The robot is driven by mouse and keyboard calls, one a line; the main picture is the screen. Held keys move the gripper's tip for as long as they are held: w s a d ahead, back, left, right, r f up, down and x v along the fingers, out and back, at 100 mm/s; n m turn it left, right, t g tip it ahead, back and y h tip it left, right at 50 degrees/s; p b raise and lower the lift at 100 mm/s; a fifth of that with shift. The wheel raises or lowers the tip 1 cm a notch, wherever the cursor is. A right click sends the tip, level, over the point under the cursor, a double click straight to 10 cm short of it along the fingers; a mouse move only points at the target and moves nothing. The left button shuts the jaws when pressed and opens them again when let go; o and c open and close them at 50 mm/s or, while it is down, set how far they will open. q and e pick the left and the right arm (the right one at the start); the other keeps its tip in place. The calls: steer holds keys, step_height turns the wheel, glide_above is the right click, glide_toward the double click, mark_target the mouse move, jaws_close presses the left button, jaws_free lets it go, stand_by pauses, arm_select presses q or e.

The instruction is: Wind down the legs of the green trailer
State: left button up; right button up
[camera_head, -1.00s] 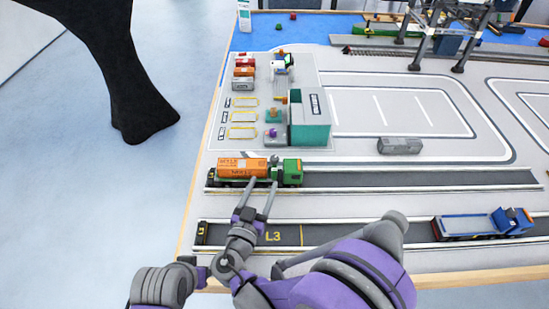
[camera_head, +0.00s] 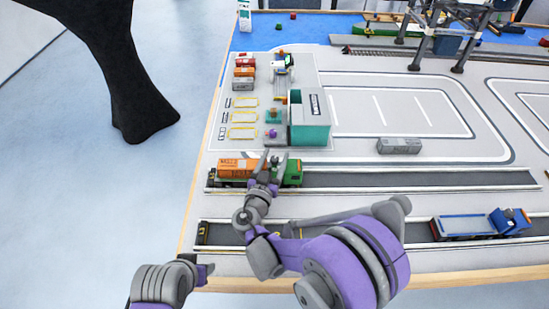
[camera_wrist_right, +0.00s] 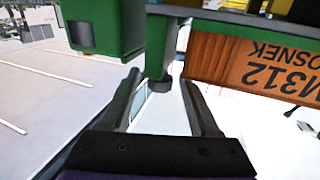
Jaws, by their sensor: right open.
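A green truck (camera_head: 293,173) carries an orange container (camera_head: 232,168) on the near-left lane of the table. My right gripper (camera_head: 272,166) reaches over the gap between the green cab and the container, its fingers hiding part of the truck. In the right wrist view, my right gripper (camera_wrist_right: 162,88) is open. A green post (camera_wrist_right: 158,45) with a dark foot shows between and just beyond its fingertips; I cannot tell whether they touch it. The orange container (camera_wrist_right: 255,66), with upside-down lettering, shows on the right.
A blue truck (camera_head: 468,225) stands on the nearest lane at right. A grey container (camera_head: 399,146) lies beyond the truck's lane. A teal-and-grey building (camera_head: 309,120) stands behind the truck. The lane to the green truck's right is clear.

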jaws_close()
steer(key=shift+m+h, duration=0.4)
steer(key=shift+h, duration=0.1)
steer(key=m+g+h, duration=0.2)
steer(key=h, duration=0.1)
steer(key=m+g+h, duration=0.2)
steer(key=h, duration=0.1)
steer(key=shift+m+g+h, duration=1.8)
steer(key=shift+m+g, duration=0.3)
steer(key=shift+g, duration=0.6)
jaws_free()
